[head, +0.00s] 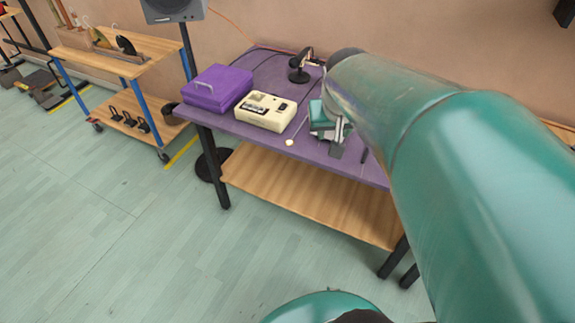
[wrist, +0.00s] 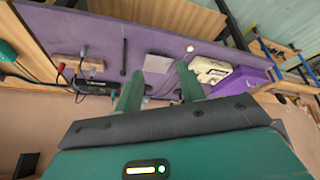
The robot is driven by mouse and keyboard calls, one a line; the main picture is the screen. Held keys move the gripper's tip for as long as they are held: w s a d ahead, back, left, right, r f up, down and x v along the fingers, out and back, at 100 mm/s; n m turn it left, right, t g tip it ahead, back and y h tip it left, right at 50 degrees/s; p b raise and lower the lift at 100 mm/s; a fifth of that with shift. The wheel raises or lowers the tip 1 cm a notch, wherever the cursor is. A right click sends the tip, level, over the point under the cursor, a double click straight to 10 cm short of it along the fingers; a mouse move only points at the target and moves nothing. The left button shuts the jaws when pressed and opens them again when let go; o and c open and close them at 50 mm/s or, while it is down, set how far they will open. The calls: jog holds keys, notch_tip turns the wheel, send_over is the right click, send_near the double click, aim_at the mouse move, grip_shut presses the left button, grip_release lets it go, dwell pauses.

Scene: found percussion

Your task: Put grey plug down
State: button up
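My gripper (head: 330,131) is over the purple table (head: 265,68), at its right part in the head view. In the wrist view my gripper's two green fingers (wrist: 158,74) stand apart, with the tabletop and thin dark lines like cables showing between them. I see nothing clearly clamped. A flat grey square (wrist: 160,67) lies on the table beyond the fingertips; it also shows in the head view (head: 337,151). I cannot make out a grey plug for sure. Small dark and red connectors with cables (wrist: 88,66) sit by a wooden block left of the fingers in the wrist view.
A cream machine (head: 265,111) and a purple case (head: 218,88) stand left of my gripper. A mallet with a pale head (head: 290,142) and a thin black rod (head: 364,156) lie near the front edge. A black stand (head: 299,70) is at the back.

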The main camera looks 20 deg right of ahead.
jog(key=s+a+n+t+y, duration=0.1)
jog(key=s+a+n+y, duration=0.1)
jog(key=s+a, duration=0.8)
jog(key=a+n, duration=0.1)
jog(key=a, duration=0.2)
jog(key=shift+s+a+r+n, duration=0.2)
jog(key=shift+a+r+n, duration=0.05)
jog(key=shift+r+n, duration=0.15)
jog(key=shift+c, duration=0.9)
